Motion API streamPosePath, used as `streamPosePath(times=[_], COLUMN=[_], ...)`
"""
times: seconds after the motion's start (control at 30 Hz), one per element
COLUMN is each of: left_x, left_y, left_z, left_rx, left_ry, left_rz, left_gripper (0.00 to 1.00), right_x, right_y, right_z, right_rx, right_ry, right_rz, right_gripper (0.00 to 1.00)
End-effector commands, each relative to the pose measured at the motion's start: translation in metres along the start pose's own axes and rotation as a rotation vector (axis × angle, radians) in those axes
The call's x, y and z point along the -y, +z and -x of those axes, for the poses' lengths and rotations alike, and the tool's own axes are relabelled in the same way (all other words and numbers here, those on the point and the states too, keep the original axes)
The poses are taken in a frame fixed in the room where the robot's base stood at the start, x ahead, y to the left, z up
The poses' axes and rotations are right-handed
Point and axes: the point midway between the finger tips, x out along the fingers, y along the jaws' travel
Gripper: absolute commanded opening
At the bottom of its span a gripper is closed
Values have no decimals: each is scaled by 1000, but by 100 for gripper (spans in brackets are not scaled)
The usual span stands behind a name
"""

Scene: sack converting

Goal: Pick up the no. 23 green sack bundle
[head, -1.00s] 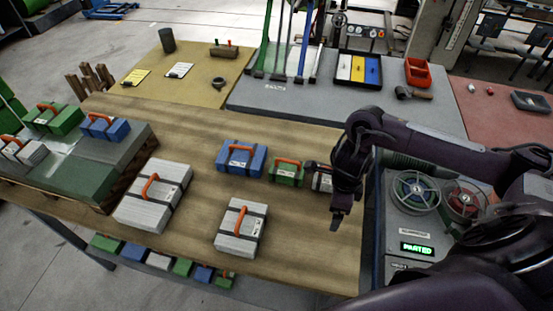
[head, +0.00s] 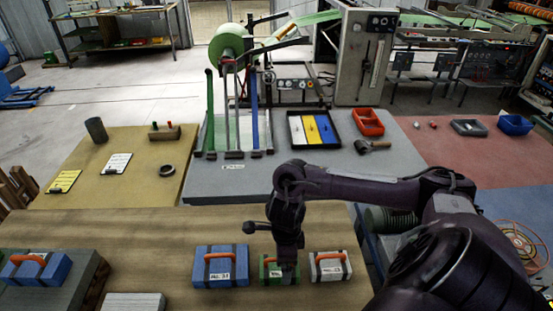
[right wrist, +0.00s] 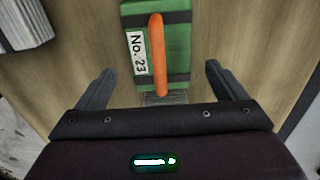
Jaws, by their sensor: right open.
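The green sack bundle (right wrist: 177,65) has an orange handle, dark straps and a white label reading No. 23 in the right wrist view. In the head view the green bundle (head: 264,273) stands on the wooden table, partly hidden behind my right gripper (head: 286,264). In the right wrist view my right gripper (right wrist: 158,88) is open and empty, its two fingers spread wide on either side of the bundle's near end. The bundle lies ahead of the fingertips, and I cannot tell the height gap. My left gripper is not in view.
A blue bundle (head: 221,277) stands left of the green one, and a whitish bundle (head: 330,276) stands close on its right. Another blue bundle (head: 50,273) sits at far left. Behind is a grey table with a black tray (head: 313,142) and red bin (head: 367,122).

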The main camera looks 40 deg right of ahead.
Motion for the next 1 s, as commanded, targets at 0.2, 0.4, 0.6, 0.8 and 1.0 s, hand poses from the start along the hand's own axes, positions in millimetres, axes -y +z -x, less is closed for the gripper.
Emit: streamPosePath(times=[0.2,0.4,0.6,0.8,1.0], left_x=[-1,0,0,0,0], left_y=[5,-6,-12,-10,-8], left_z=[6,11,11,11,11], left_rx=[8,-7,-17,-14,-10], left_ry=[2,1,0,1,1], left_rz=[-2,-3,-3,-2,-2], left_gripper=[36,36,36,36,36], right_x=[-2,-1,0,0,0], right_y=[2,2,2,2,2], right_z=[-23,-50,-54,-54,-54], right_rx=[0,-1,0,0,0], right_ry=[7,2,-2,-2,-2], right_rz=[-5,-2,-1,-1,-1], right_gripper=[91,91,91,75,49])
